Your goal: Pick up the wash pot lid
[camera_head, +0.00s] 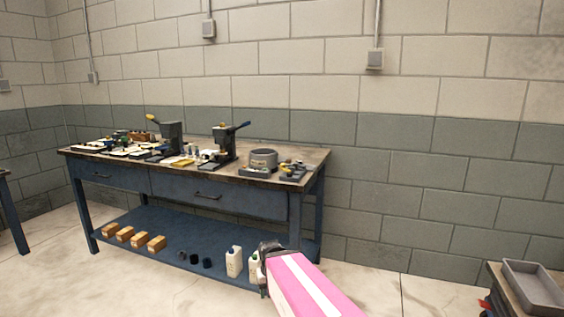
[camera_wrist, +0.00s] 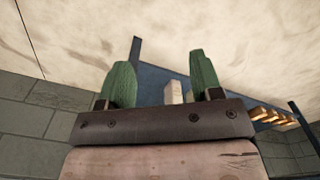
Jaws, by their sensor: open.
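Two lever presses (camera_head: 224,146) (camera_head: 171,136) and many small items crowd the bench top left of the pot. A tray of small parts (camera_head: 294,173) lies right of it. White bottles (camera_head: 234,262) and wooden blocks (camera_head: 156,243) stand on the lower shelf. A grey tray (camera_head: 533,287) is at far right.

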